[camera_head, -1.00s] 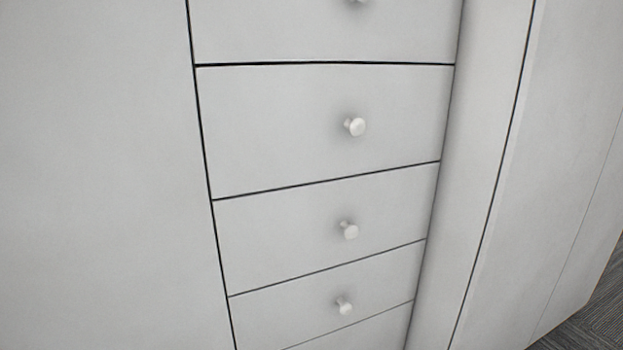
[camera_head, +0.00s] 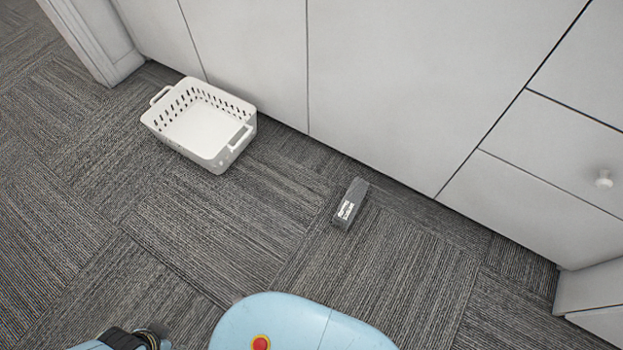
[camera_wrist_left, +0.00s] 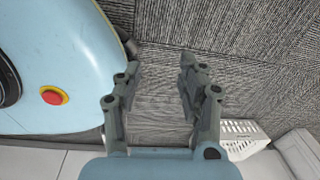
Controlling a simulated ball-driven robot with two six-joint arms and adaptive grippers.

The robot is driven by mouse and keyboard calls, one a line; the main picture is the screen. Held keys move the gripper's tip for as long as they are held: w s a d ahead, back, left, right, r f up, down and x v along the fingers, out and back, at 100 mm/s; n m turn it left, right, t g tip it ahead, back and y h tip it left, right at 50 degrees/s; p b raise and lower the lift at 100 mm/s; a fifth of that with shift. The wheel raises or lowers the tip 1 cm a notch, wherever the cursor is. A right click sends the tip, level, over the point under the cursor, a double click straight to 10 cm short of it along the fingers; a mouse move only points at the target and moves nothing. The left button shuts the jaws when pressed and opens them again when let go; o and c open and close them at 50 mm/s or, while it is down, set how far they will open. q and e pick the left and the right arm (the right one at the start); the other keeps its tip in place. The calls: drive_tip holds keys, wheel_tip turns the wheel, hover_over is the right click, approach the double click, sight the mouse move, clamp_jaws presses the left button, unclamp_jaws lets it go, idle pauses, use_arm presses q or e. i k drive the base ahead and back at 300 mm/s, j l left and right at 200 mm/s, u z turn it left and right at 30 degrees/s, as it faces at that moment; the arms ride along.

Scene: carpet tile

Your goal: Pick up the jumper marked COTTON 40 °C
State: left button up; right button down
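I see no jumper that I can make out in either view. A small dark grey block-shaped item (camera_head: 350,203) with white lettering lies on the carpet near the cabinet; the lettering is too small to read. My left gripper (camera_wrist_left: 157,72) is open in the left wrist view, with nothing between its fingers but carpet behind. In the head view only a piece of my left arm shows at the bottom left edge. My right gripper is in neither view.
An empty white laundry basket (camera_head: 243,143) stands on the carpet by the cabinet; it also shows in the left wrist view (camera_wrist_left: 240,128). A white cabinet (camera_head: 380,90) with drawers runs along the top and right. The carpet (camera_head: 190,235) at left is clear.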

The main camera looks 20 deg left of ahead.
sight(345, 213)
drive_tip(key=u, duration=0.15)
drive_tip(key=j+z, duration=0.1)
drive_tip(key=z, duration=0.25)
drive_tip(key=i+j+z, duration=0.15)
drive_tip(key=j+z, duration=0.25)
drive_tip(key=j, duration=0.3)
drive_tip(key=j+z, duration=0.4)
drive_tip(key=j, duration=1.15)
drive_tip(key=i, duration=0.05)
